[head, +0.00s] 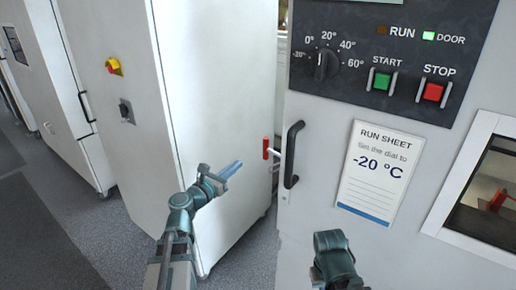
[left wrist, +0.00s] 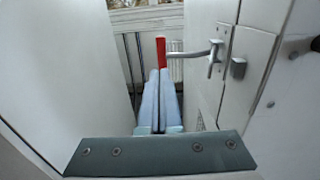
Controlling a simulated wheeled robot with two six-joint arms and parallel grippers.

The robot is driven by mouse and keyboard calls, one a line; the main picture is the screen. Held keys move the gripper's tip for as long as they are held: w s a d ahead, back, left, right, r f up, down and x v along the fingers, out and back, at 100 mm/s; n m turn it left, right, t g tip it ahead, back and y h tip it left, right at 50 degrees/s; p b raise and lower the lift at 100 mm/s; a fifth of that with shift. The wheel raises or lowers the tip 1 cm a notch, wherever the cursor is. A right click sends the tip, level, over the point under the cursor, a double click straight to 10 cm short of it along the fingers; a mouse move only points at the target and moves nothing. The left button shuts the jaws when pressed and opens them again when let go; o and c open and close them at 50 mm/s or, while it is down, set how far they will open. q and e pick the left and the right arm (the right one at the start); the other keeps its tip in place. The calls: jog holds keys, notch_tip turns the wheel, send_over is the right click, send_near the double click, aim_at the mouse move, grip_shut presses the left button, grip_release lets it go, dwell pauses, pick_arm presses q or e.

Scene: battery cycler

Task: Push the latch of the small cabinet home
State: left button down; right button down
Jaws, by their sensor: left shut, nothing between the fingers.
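The small cabinet (head: 310,210) stands at the right in the head view, with a black door handle on its front. Its latch, a metal lever with a red grip (head: 266,148), sticks out to the left of the cabinet. In the left wrist view the red grip (left wrist: 161,52) stands upright, with a grey arm (left wrist: 192,53) running right to a pivot on the cabinet. My left gripper (head: 236,166) is shut and empty, left of the red grip. In the left wrist view its fingertips (left wrist: 160,75) overlap the grip's lower end; I cannot tell whether they touch.
A tall white cabinet (head: 215,80) stands left of the latch, leaving a narrow gap. The control panel (head: 400,45) has a dial, START and STOP buttons, and a lit green DOOR lamp. A run sheet (head: 380,172) reads -20 °C. Grey floor (head: 90,235) lies open at the lower left.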

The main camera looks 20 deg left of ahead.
aim_at(264, 144)
pick_arm(q)
jog(key=x, duration=1.4)
